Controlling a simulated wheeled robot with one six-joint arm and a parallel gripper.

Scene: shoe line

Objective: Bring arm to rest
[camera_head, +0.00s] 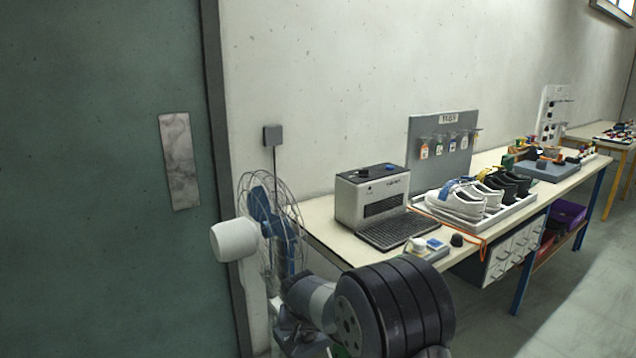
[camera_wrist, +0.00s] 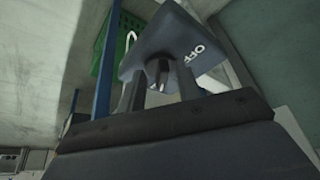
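My gripper (camera_wrist: 159,80) shows in the wrist view with its two dark fingers apart. Just beyond the fingers is a dark blue-grey box (camera_wrist: 165,38) with the word OFF in white. A small dark lever or post with a light tip shows between the fingers, and nothing looks clamped. I cannot tell whether a fingertip touches the box. In the head view, part of my arm (camera_head: 395,308) fills the bottom middle, in front of the workbench's near end. My gripper cannot be made out there.
A workbench (camera_head: 326,229) runs along the wall to the right. It carries a grey machine (camera_head: 362,209) and a tray of shoes (camera_head: 505,218). A fan (camera_head: 262,228) stands close behind my arm at left. A green crate (camera_wrist: 108,38) and a blue post (camera_wrist: 105,72) show in the wrist view.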

